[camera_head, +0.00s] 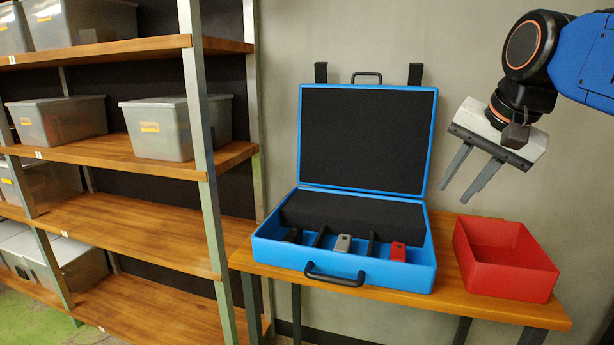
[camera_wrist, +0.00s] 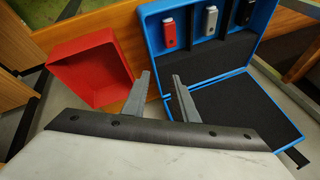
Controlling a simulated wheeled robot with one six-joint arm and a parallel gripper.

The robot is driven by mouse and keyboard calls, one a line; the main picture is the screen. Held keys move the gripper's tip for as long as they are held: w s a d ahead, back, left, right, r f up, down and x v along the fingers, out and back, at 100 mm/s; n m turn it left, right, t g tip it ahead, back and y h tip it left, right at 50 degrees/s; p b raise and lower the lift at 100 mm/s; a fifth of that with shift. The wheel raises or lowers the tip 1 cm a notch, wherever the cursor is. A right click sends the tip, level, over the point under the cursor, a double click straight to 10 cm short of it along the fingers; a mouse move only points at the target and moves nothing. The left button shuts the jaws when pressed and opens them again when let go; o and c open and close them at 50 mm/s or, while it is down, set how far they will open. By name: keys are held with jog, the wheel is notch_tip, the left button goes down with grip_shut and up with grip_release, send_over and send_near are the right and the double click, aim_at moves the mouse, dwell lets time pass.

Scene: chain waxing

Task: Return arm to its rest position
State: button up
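My gripper (camera_head: 464,182) hangs in the air at the right of the head view, above the red bin and right of the raised case lid. Its two grey fingers are apart with nothing between them. In the wrist view the fingers (camera_wrist: 161,88) also stand apart and empty. My blue arm comes in from the upper right of the head view.
An open blue case (camera_head: 390,276) on the wooden table (camera_head: 440,300) holds a black, a grey and a red item (camera_head: 398,252) in separate compartments. An empty red bin (camera_head: 505,282) stands to its right. A shelf (camera_head: 130,230) with grey bins is at left.

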jog(key=s+f+n, duration=0.3)
jog(key=s+f, duration=0.4)
jog(key=f, duration=0.6)
jog(key=s+d+f+n+g+h, duration=0.1)
jog(key=s+f+n, duration=0.3)
jog(key=f, duration=1)
jog(key=s, duration=0.3)
jog(key=shift+f+n, duration=0.2)
jog(key=shift+n, duration=0.1)
